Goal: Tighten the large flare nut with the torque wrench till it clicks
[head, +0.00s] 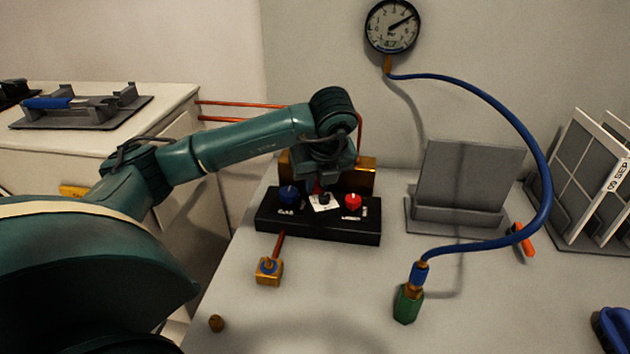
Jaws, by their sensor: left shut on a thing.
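My left gripper (319,184) points down over the middle of a black block (318,228) with a blue knob (289,195), a dark middle knob (323,198) and a red knob (353,201). It appears shut on the dark middle knob; the fingertips are small and partly hidden. A blue-handled tool (48,103), possibly the torque wrench, lies in a grey cradle (130,98) on the left counter. A brass fitting (269,271) with a blue top stands in front of the block on a short copper pipe. I cannot tell which part is the large flare nut. My right gripper is out of view.
A blue hose (540,165) runs from the wall gauge (392,27) to a green fitting (408,303).

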